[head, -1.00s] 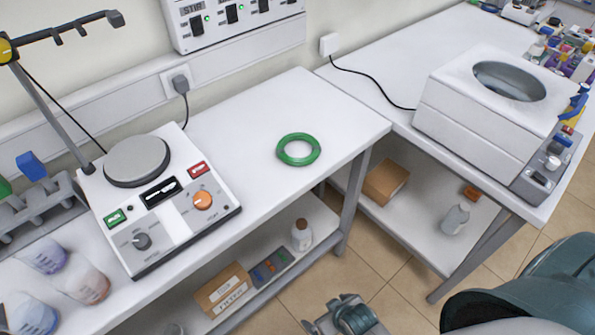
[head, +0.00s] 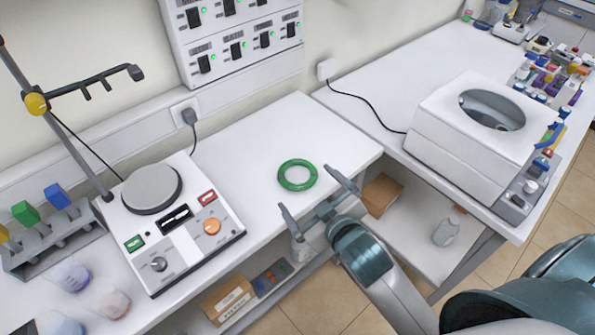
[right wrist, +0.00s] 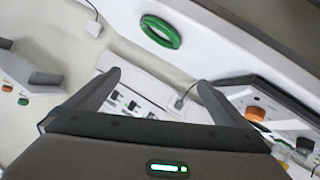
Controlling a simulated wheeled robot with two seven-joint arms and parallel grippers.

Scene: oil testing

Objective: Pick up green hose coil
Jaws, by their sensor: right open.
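The green hose coil (head: 281,174) lies flat on the white bench (head: 250,150), near its right end. It also shows in the right wrist view (right wrist: 147,36), near the top, beyond the fingers. My right gripper (head: 318,196) is open and empty, its two fingers spread wide, just in front of the coil and apart from it. The fingers also show in the right wrist view (right wrist: 152,92). My left gripper is not in view.
A hotplate stirrer (head: 170,225) with a metal stand is left of the coil. A white water bath (head: 475,135) stands on the right-hand bench. Below, a shelf holds boxes (head: 228,297). The bench around the coil is clear.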

